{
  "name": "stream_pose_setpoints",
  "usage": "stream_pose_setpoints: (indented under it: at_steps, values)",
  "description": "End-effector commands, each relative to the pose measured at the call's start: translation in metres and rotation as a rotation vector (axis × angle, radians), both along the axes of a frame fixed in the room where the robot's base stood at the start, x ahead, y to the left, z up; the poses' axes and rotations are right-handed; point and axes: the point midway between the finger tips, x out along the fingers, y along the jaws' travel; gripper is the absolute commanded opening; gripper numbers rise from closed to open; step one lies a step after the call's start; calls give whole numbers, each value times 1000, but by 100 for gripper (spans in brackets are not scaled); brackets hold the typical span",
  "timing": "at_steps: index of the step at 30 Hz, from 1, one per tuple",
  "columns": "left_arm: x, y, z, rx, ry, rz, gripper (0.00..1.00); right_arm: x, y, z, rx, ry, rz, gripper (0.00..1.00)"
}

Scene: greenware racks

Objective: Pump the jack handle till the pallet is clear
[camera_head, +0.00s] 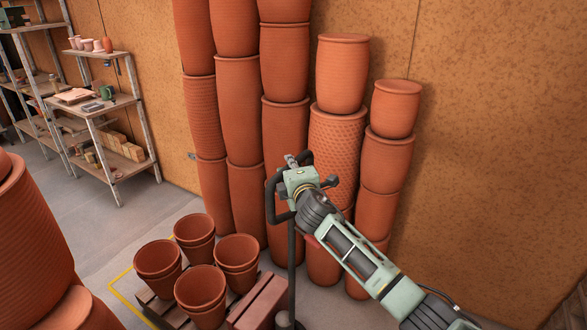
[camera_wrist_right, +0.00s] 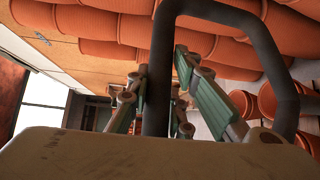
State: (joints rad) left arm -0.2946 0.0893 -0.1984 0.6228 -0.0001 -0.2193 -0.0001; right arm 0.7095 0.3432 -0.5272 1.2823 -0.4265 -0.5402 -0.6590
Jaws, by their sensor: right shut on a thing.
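The jack handle is a dark loop (camera_head: 270,203) on an upright dark shaft (camera_head: 291,268) in the head view. My right gripper (camera_head: 287,183) is shut on the loop near its top. In the right wrist view the loop (camera_wrist_right: 225,14) arches across, and one of its bars passes between the fingers of my right gripper (camera_wrist_right: 158,92). The pallet (camera_head: 162,309) is low at the bottom, partly hidden under several terracotta pots (camera_head: 201,285). I cannot tell any gap beneath the pallet. My left gripper is out of view.
Tall stacks of terracotta pots (camera_head: 240,110) stand against the back wall, close behind the handle. A large pot (camera_head: 32,245) is at the left edge. Shelves (camera_head: 120,103) stand at the far left. Yellow floor tape (camera_head: 122,275) runs beside the pallet. Grey floor is clear left of centre.

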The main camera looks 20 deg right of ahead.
Motion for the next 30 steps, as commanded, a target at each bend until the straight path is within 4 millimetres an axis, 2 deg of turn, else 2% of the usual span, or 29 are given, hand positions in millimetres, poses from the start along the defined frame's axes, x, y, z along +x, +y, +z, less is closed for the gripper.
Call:
stream_pose_setpoints:
  at_steps: [2,3,9,20,26,30]
  values:
    - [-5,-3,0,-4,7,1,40,0,1,-2,-6,2,2,0]
    - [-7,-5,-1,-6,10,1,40,-1,1,-2,-6,2,1,23]
    - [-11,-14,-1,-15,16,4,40,0,0,-1,-3,1,0,39]
    - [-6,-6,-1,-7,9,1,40,-3,-1,-1,-2,1,-1,39]
    - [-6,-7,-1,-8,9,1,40,-24,1,0,-3,0,0,39]
    - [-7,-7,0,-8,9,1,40,-49,3,2,-3,0,1,39]
